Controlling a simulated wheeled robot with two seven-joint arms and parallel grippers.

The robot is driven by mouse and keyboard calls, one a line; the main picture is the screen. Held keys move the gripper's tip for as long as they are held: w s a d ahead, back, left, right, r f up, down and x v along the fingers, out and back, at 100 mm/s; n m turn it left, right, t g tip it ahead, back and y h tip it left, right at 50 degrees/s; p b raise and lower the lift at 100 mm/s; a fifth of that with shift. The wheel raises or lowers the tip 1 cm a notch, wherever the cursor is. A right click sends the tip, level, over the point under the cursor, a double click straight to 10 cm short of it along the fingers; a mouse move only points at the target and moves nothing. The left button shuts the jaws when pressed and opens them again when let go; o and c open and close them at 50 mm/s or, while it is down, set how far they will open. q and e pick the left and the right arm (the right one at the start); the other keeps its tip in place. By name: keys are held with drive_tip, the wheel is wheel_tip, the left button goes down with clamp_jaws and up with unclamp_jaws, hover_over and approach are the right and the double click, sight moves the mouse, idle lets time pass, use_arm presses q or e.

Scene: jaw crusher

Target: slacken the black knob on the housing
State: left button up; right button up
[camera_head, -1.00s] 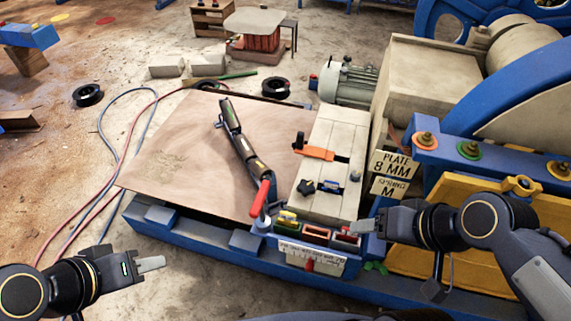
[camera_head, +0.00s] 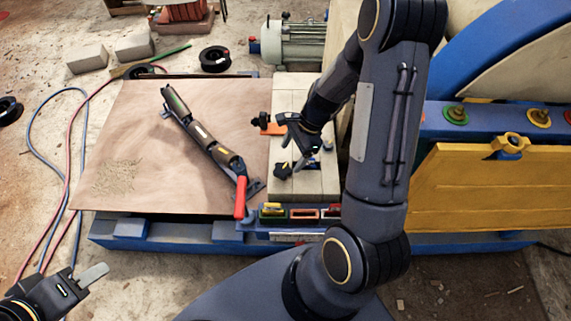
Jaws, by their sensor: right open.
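The housing (camera_head: 315,186) is a pale beige block on the blue frame. A black star-shaped knob (camera_head: 282,171) sits on its top, near the left side. Another black knob (camera_head: 264,118) stands by the orange piece (camera_head: 273,129) at the housing's left edge. My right gripper (camera_head: 292,146) is open over the housing, just above and right of the star-shaped knob. Whether it touches the knob cannot be told. My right arm hides the housing's right part. My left gripper (camera_head: 88,276) is at the lower left, away from the housing; its jaw gap does not show clearly.
Small coloured trays (camera_head: 303,214) line the housing's front. A yellow panel (camera_head: 470,190) stands to the right. Hoses lie on the floor at left.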

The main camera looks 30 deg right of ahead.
sight(284, 168)
drive_tip(key=x, duration=0.6)
drive_tip(key=shift+r, duration=0.1)
drive_tip(key=c, duration=1)
